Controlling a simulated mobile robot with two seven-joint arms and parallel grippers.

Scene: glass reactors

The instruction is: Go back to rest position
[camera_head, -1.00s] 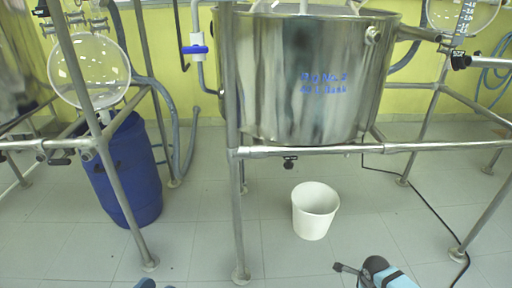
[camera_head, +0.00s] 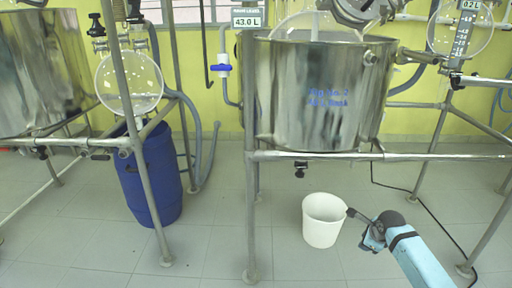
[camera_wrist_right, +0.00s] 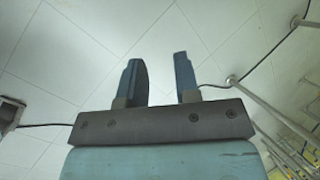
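My right arm comes in from the lower right in the head view. Its gripper (camera_head: 358,228) is in the air beside the right side of a white bucket (camera_head: 322,222) on the floor; I cannot tell whether they touch. In the right wrist view the two dark fingers of this gripper (camera_wrist_right: 161,75) stand apart with only floor tiles seen between them, so it is open and empty. My left gripper is not in view.
A large steel vessel (camera_head: 318,95) sits in a metal pipe frame (camera_head: 360,156) above the bucket. A blue drum (camera_head: 150,180) and a round glass flask (camera_head: 129,82) are at left. A black cable (camera_head: 420,203) lies on the floor at right. The front floor is mostly clear.

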